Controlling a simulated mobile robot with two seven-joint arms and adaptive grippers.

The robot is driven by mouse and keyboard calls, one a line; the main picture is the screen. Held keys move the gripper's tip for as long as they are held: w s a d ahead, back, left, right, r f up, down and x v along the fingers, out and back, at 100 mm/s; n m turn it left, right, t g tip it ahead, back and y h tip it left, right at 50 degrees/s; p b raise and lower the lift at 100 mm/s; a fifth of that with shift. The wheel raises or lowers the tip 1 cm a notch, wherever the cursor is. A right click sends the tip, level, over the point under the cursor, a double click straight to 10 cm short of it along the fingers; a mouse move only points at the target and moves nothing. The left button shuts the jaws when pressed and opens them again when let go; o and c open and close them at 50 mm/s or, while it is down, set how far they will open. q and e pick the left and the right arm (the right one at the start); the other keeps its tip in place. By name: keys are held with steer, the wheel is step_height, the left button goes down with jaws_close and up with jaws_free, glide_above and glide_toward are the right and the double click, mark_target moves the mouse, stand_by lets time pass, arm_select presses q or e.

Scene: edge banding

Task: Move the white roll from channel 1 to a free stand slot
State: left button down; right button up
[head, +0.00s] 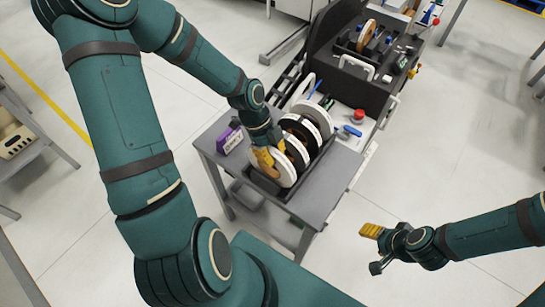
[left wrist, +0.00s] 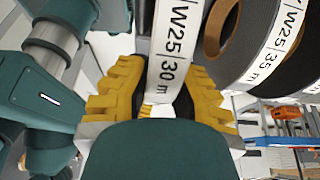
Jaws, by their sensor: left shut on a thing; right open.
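My left gripper (head: 267,157) is shut on a white roll (head: 286,176) at the near end of a dark stand (head: 263,183) on the grey table. The roll stands upright at the stand's nearest slot; I cannot tell if it rests fully on the bottom. In the left wrist view the yellow fingers (left wrist: 160,98) lie on both sides of the white roll (left wrist: 176,45), whose label reads W25 30 m. Beside it is a brown-cored roll (left wrist: 222,28) with a W25 35 m label. My right gripper (head: 376,236) is open and empty, off to the right above the floor.
More rolls stand behind the held one, including a dark roll (head: 299,150) and a pale grey roll (head: 318,115). A purple box (head: 230,140) is on the grey table (head: 325,188). The dark machine (head: 366,87) behind carries a brown roll (head: 366,36). A red button (head: 358,116) is nearby.

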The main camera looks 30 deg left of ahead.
arm_select(q)
steer(key=shift+w+f, duration=0.1)
steer(key=shift+f, duration=0.7)
steer(key=shift+f, duration=0.15)
steer(key=c, duration=1)
jaws_free()
